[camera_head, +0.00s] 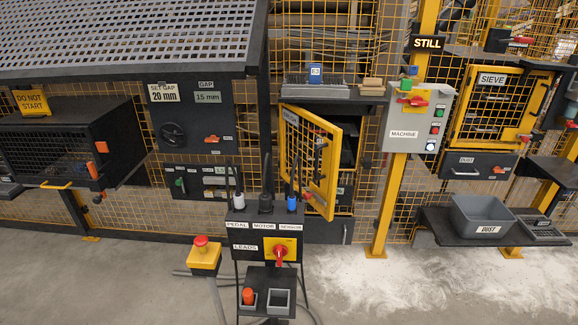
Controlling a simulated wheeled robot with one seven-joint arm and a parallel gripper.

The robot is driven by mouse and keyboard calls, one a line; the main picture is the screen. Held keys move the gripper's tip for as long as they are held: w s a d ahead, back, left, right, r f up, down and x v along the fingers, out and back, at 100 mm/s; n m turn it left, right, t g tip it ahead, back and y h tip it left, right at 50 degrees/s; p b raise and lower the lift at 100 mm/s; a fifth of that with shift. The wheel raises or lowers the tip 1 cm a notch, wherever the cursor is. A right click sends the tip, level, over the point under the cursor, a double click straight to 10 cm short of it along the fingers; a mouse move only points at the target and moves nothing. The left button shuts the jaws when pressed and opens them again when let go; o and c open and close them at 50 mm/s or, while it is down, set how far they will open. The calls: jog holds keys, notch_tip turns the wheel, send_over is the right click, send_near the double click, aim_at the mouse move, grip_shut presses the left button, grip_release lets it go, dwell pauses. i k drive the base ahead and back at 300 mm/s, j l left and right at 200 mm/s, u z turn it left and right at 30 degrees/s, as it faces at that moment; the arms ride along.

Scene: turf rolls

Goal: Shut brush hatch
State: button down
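A yellow-framed mesh hatch (334,172) stands ajar at the middle of the view, swung outward from a dark cabinet opening (348,150). It appears hinged on its left side, with its free edge on the right standing out towards me. A dark handle (319,160) and a small red part (307,195) show on it. The label on its upper left (290,117) is too oblique to read with certainty, so I take it as the brush hatch by its place. My gripper is not in view.
A black leads stand (266,248) with upright cables is in front of the hatch's lower left. A yellow stop-button post (204,258) stands left of it. A grey machine box (416,118) and yellow post are right. Open floor (350,285) lies right of the stand.

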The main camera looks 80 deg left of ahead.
aim_at(331, 157)
jog(key=i+j+u, duration=0.15)
jog(key=u, duration=0.35)
jog(key=i+u, duration=0.25)
jog(key=u, duration=0.25)
jog(key=i+u, duration=0.25)
jog(key=u, duration=0.2)
jog(key=i+u, duration=0.2)
jog(key=u, duration=0.3)
jog(key=i+l+u, duration=0.15)
jog(key=u, duration=0.35)
jog(key=i+u, duration=0.15)
jog(key=u, duration=0.25)
jog(key=i+u, duration=0.15)
jog(key=u, duration=0.3)
jog(key=i+l+u, duration=0.15)
jog(key=u, duration=0.25)
jog(key=i+l+u, duration=0.1)
jog(key=u, duration=0.35)
jog(key=i+l+u, duration=0.1)
jog(key=l+u, duration=0.15)
jog(key=u, duration=0.15)
jog(key=i+l+u, duration=0.15)
jog(key=u, duration=0.15)
jog(key=i+l+u, duration=0.1)
jog(key=l+u, duration=0.15)
